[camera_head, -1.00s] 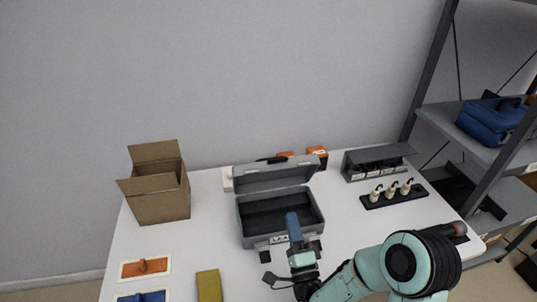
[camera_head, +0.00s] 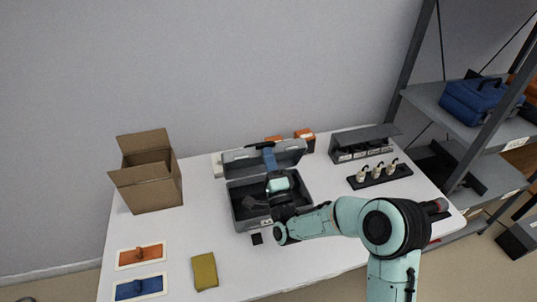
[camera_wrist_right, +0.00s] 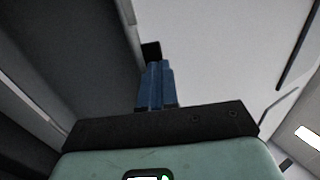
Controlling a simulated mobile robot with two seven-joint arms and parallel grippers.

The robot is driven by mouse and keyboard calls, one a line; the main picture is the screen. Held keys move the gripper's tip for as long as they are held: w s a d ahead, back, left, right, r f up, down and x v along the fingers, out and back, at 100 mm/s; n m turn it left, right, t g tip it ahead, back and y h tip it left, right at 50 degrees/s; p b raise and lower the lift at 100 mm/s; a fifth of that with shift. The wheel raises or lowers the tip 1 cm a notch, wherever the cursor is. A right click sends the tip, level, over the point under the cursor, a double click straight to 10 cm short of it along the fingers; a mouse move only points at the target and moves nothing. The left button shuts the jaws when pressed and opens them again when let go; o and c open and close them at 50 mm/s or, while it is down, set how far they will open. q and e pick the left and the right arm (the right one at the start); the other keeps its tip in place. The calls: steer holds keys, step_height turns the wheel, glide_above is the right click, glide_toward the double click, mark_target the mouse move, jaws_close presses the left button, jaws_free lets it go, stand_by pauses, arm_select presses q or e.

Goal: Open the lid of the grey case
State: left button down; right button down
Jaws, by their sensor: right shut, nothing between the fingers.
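The grey case (camera_head: 233,212) stands on the white table, its dark tray open to view. Its lid (camera_head: 238,161) is raised at the back and leans away from me; a dark handle shows at its top edge. My right gripper (camera_head: 269,157) reaches over the tray, its blue fingers shut and empty in front of the lid's inner face. I cannot tell whether they touch the lid. In the right wrist view the blue fingers (camera_wrist_right: 155,87) are together, with a dark surface on the left and a pale one on the right. My left gripper is out of view.
A cardboard box (camera_head: 150,190) stands left of the case. A black rack (camera_head: 383,177) and a grey bin (camera_head: 348,154) are on the right, before a shelf (camera_head: 455,128).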

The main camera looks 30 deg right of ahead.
steer(key=shift+w+r, duration=0.1)
steer(key=shift+w, duration=0.1)
stand_by(0.3)
steer(key=w+r+g+p, duration=0.1)
steer(key=w+g+p, duration=0.1)
steer(key=w, duration=0.1)
steer(key=w+d+r+g+p, duration=0.1)
steer(key=shift+w+d+r+y+p, duration=0.1)
steer(key=shift+w+r+y+p, duration=0.2)
steer(key=shift+w+y+p, duration=0.1)
steer(key=w+g+p, duration=0.1)
steer(key=w, duration=0.1)
steer(key=w+d+g+p, duration=0.1)
steer(key=w, duration=0.1)
steer(key=w+g+p, duration=0.1)
steer(key=w+p, duration=0.1)
steer(key=shift+d+r+g+y, duration=0.1)
steer(key=shift+d+g+y, duration=0.1)
steer(key=shift+g+y, duration=0.15)
steer(key=shift+w+d+f+g+y+p, duration=0.1)
steer(key=shift+w+f+g+y+p, duration=0.05)
steer(key=shift+w+f+g+p, duration=0.15)
steer(key=shift+w+d+f+g+y+p, duration=0.1)
steer(key=shift+w+g+p, duration=0.05)
steer(key=shift+w+p, duration=0.25)
